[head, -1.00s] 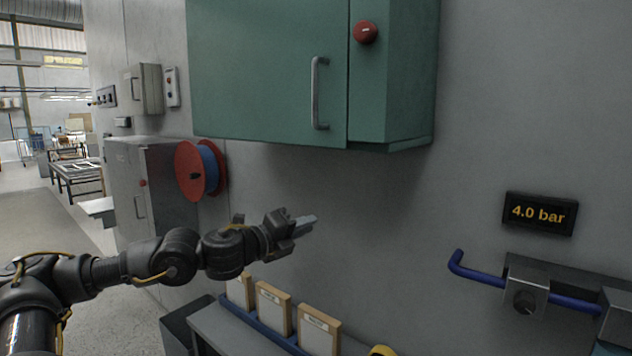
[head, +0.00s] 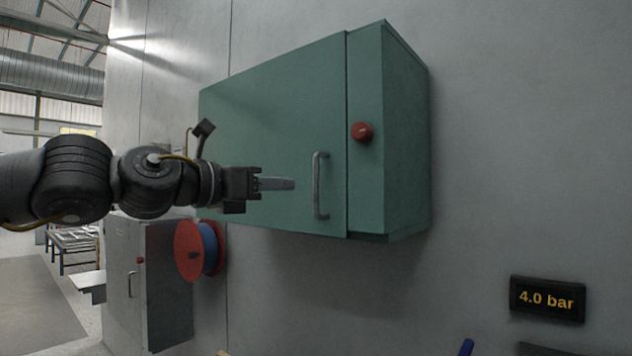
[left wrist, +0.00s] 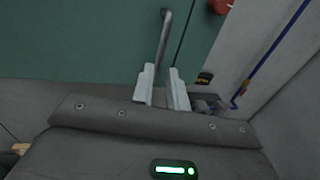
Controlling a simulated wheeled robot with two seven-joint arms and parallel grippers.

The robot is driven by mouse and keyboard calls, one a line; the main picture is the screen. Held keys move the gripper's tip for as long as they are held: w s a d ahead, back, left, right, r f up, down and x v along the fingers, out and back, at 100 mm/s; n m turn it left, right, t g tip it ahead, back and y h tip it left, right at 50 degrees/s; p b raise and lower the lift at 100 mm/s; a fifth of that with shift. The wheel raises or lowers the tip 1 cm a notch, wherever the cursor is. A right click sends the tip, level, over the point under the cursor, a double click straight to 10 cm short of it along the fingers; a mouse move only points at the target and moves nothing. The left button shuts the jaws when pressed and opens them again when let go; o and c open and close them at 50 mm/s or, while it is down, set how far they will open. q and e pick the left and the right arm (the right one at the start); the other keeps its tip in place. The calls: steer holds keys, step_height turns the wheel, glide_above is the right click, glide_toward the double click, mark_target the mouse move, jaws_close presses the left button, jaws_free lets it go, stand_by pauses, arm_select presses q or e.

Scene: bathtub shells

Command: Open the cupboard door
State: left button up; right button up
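The green wall cupboard (head: 405,140) has its door (head: 270,120) shut. A vertical grey bar handle (head: 317,186) sits near the door's right edge; it also shows in the left wrist view (left wrist: 165,38). My left gripper (head: 293,184) is in front of the door, just left of the handle in the head view. In the left wrist view its two pale fingers (left wrist: 162,72) are apart, with the handle's lower end seen between or just beyond the tips. I see no clear contact. My right gripper is out of view.
A red knob (head: 361,131) is on the cupboard's fixed panel right of the door. A red and blue reel (head: 190,250) hangs below left, by a grey cabinet (head: 165,285). A "4.0 bar" display (head: 547,298) is at lower right. The wall right of the cupboard is bare.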

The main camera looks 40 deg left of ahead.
mark_target(314, 183)
arm_select(q)
steer(key=w+p, duration=0.1)
steer(key=w, duration=0.1)
steer(key=w+d+p, duration=0.1)
steer(key=w, duration=0.2)
steer(key=w+p, duration=0.1)
steer(key=w, duration=0.2)
steer(key=shift+w+d+p, duration=0.1)
steer(key=shift+d+p, duration=0.15)
steer(key=shift+p, duration=0.15)
steer(key=shift+w, duration=0.4)
jaws_close()
